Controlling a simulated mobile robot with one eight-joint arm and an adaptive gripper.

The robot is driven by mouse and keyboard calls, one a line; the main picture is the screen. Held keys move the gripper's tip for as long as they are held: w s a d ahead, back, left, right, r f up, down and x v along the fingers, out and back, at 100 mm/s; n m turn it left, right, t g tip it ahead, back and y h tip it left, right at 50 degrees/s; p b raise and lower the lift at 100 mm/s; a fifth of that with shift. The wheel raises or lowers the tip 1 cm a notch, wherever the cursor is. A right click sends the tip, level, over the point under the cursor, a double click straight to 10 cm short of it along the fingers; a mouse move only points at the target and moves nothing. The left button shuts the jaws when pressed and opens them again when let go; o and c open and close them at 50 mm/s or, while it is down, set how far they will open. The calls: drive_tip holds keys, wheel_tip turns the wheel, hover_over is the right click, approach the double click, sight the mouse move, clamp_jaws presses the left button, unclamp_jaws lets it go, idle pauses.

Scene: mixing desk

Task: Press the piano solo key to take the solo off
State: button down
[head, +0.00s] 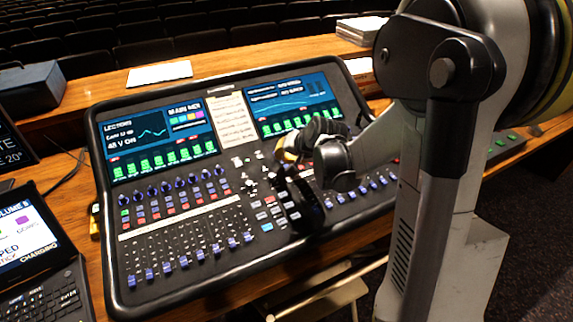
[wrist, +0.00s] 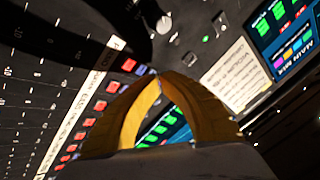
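The mixing desk (head: 115,255) stands on a wooden table. A row of small red keys (head: 185,206) runs above a pale label strip; the red keys also show in the wrist view (wrist: 100,105). I cannot read which key is the piano solo key. My gripper (head: 305,212) hangs over the right-centre of the desk and hides part of its surface. In the wrist view its two yellow fingers (wrist: 157,78) arch together at the tips, with nothing between them. The tips appear close to the end of the red key row; whether they touch anything cannot be told.
The desk has two screens (head: 160,125) along its back and blue-capped faders (head: 183,262) at the front. A tablet-like device (head: 30,235) stands at the left. A dark blue box (head: 30,90) and white papers (head: 160,74) lie behind. My arm covers the right side.

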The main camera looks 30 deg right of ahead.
sight(285, 167)
drive_tip(key=r+p, duration=0.2)
drive_tip(key=r, duration=0.1)
drive_tip(key=r+p, duration=0.2)
drive_tip(key=shift+s, duration=0.25)
idle(1.1)
drive_tip(key=shift+s+a+r, duration=0.25)
drive_tip(key=shift+a, duration=0.05)
drive_tip(key=s+a+r+n, duration=0.2)
drive_tip(key=s+a, duration=0.1)
drive_tip(key=s, duration=0.5)
drive_tip(key=s+a+r+n+g, duration=0.1)
drive_tip(key=s+a+r+n, duration=0.2)
drive_tip(key=s, duration=0.5)
drive_tip(key=s+a+r+n, duration=0.2)
drive_tip(key=s+a, duration=0.3)
drive_tip(key=s, duration=0.3)
drive_tip(key=shift+r+n+h, duration=0.4)
